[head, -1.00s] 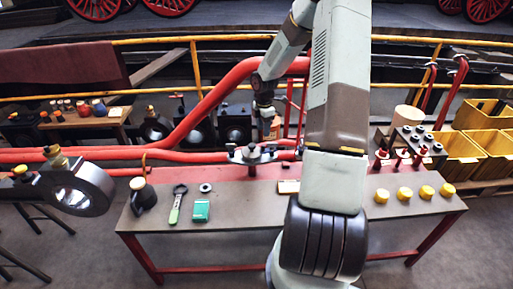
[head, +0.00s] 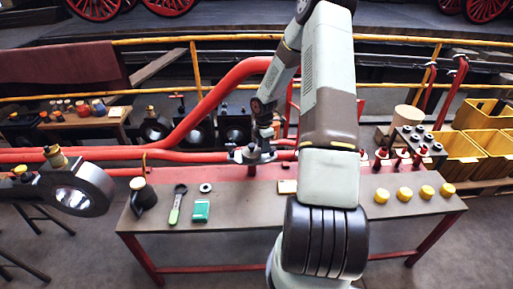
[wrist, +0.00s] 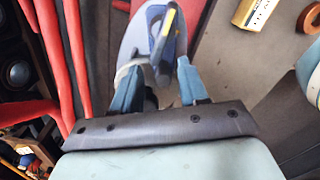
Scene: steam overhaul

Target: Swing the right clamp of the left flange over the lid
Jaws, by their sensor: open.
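The left flange (head: 240,155) is a grey fitting on the back of the workbench, beside the red pipes. In the head view my gripper (head: 262,145) is low over its right side and hides most of the right clamp there. In the wrist view the grey rounded flange and lid (wrist: 128,48) lie beyond my fingers. A blue and yellow part, seemingly the right clamp (wrist: 166,36), stands in line with the gap between the fingertips. My gripper (wrist: 158,78) is open around that line. I cannot tell whether either finger touches the clamp.
Red pipes (head: 215,95) run behind and left of the flange. The workbench (head: 240,216) carries a green box (head: 201,210), a green-handled tool (head: 176,206), a ring (head: 205,188) and several yellow caps (head: 404,194). Red-topped fittings (head: 381,155) stand to the right.

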